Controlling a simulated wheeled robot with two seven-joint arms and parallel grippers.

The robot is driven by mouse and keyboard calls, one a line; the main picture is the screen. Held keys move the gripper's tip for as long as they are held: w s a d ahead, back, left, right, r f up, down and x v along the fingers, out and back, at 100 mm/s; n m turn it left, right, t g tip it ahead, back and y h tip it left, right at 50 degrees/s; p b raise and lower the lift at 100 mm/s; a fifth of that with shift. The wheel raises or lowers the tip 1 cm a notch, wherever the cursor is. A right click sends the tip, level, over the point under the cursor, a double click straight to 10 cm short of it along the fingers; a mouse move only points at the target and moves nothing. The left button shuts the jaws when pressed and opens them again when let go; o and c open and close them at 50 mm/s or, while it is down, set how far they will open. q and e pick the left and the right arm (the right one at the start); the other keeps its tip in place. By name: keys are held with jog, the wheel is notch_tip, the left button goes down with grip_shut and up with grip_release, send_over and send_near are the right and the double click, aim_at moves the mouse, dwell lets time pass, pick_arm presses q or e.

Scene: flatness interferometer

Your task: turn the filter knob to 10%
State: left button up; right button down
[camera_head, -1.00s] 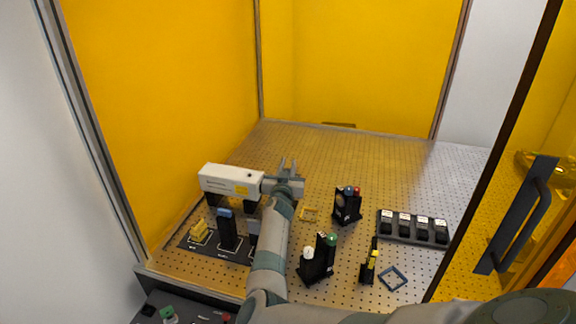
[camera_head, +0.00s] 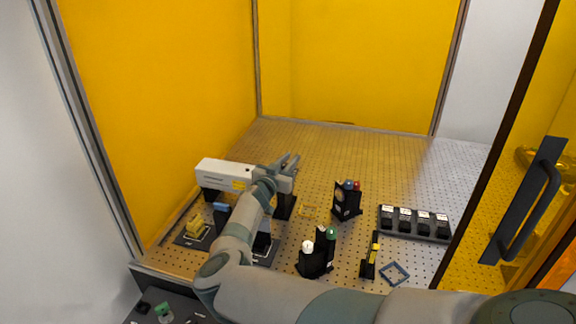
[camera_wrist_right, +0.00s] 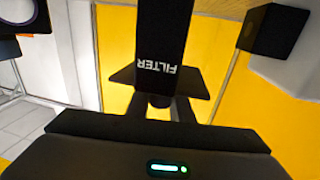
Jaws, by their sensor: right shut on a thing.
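My right gripper (camera_head: 287,163) is at the right end of the white laser housing (camera_head: 224,174), its fingers tilted toward the upper right. In the right wrist view a black part lettered FILTER (camera_wrist_right: 158,45) runs down to between the fingers (camera_wrist_right: 160,105). The gripper is shut on the filter knob there, but the knob is mostly hidden and its scale marks cannot be read. In the head view my wrist covers the filter part. My left gripper is not in view.
Black mounts with coloured knobs (camera_head: 346,202) (camera_head: 318,255) stand right of my arm. A dark tray (camera_head: 414,223) holds several black blocks at the right. A blue square frame (camera_head: 394,273) lies near the front. The back of the perforated table (camera_head: 340,150) is clear.

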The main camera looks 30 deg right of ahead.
jog(key=g+b, duration=0.1)
jog(key=m+g+h+b, duration=0.1)
jog(key=shift+s+d+f+m+b, duration=0.1)
jog(key=shift+s+f+m+b, duration=0.1)
jog(key=shift+m+b, duration=0.15)
jog(key=shift+s+d+r+m+g+h+b, duration=0.15)
jog(key=shift+m+g+h+b, duration=0.35)
jog(key=shift+g, duration=0.3)
jog(key=c, duration=1.6)
grip_release()
jog(key=shift+o, duration=0.2)
jog(key=shift+r, duration=0.15)
